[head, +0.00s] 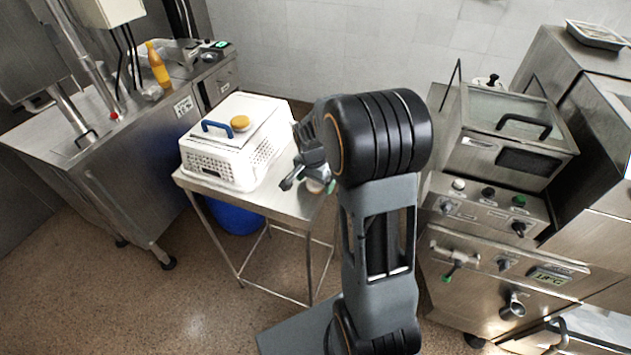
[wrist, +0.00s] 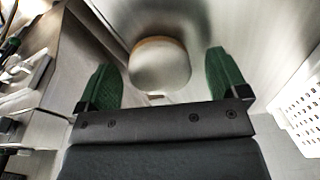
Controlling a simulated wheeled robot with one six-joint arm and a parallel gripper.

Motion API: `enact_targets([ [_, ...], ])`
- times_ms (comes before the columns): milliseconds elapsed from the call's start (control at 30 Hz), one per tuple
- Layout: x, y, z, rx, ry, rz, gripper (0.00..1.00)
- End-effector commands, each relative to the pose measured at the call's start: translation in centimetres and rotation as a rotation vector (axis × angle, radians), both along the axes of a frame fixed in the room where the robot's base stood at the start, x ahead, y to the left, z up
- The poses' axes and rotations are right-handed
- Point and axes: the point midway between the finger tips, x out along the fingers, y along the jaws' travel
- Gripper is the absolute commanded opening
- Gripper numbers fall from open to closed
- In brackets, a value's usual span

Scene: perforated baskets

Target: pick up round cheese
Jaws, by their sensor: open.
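A pale round piece with a tan rim, which looks like the round cheese (wrist: 160,66), lies between and just beyond my fingertips in the wrist view. In the head view a small part of it (head: 316,186) shows on the metal table's right end, mostly hidden by my gripper (head: 309,183). My gripper is open, with one green finger on each side of the piece in the wrist view (wrist: 163,78). I cannot tell whether the fingers touch it. A yellow-orange round disc (head: 240,122) lies on the white basket's lid.
The white perforated basket (head: 212,172) with a blue handle stands on the metal table (head: 285,203), left of my gripper; its wall shows at right in the wrist view (wrist: 302,112). A steel cooker (head: 500,225) stands to the right. An orange bottle (head: 157,66) stands on the left counter.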

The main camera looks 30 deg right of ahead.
Motion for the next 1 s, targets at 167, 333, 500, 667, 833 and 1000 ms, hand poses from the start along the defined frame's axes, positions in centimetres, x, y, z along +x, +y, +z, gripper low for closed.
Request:
enact_targets([
  [167,0.03,-0.08,-0.77,0.000,0.000,0.000,0.92],
  [333,0.04,-0.07,-0.79,0.001,-0.001,0.000,0.92],
  [500,0.05,-0.07,-0.77,0.001,-0.001,0.000,0.78],
  [667,0.05,-0.06,-0.75,0.001,-0.001,0.000,0.62],
  [833,0.05,-0.07,-0.74,0.001,-0.001,0.000,0.46],
  [1000,0.07,-0.07,-0.72,0.000,-0.001,0.000,0.34],
])
